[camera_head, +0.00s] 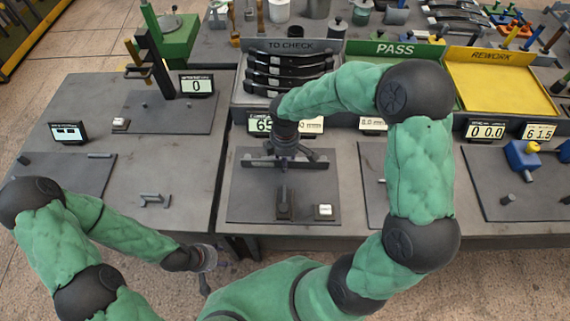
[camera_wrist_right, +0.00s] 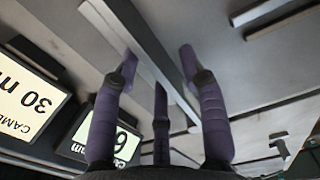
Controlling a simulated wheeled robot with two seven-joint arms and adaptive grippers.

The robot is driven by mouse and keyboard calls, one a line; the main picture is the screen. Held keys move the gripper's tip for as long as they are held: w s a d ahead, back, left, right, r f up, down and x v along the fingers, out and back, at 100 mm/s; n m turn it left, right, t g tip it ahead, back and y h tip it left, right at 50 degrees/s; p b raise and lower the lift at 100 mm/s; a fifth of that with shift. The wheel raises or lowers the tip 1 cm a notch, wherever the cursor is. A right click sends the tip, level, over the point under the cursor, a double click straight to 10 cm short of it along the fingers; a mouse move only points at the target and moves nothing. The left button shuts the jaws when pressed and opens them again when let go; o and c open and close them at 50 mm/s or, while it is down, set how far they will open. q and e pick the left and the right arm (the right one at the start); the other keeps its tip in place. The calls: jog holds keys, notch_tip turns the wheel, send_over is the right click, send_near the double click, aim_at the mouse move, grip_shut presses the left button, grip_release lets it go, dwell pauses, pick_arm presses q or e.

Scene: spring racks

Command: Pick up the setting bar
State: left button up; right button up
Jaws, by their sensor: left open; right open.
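A long dark bar (camera_head: 312,165), which seems to be the setting bar, lies across the middle station plate (camera_head: 245,200). My right gripper (camera_head: 284,160) is over its middle, pointing down, with fingers open. In the right wrist view, the bar (camera_wrist_right: 150,50) runs between the spread fingers of my right gripper (camera_wrist_right: 158,65); I cannot tell whether they touch it. My left gripper (camera_head: 207,272) hangs low in front of the table edge, away from the bar. It is open and small in view.
The TO CHECK rack (camera_head: 240,92) with several dark handled parts stands behind the middle station. The PASS tray (camera_head: 395,50) and yellow REWORK tray (camera_head: 500,80) stand to its right. Lit displays (camera_head: 197,85) line the stations. A small grey piece (camera_head: 155,200) lies on the left table.

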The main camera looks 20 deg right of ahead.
jog(key=shift+f, duration=0.25)
grip_shut()
jog(key=shift+w+r, duration=0.1)
jog(key=shift+r, duration=0.05)
jog(key=shift+r, duration=0.1)
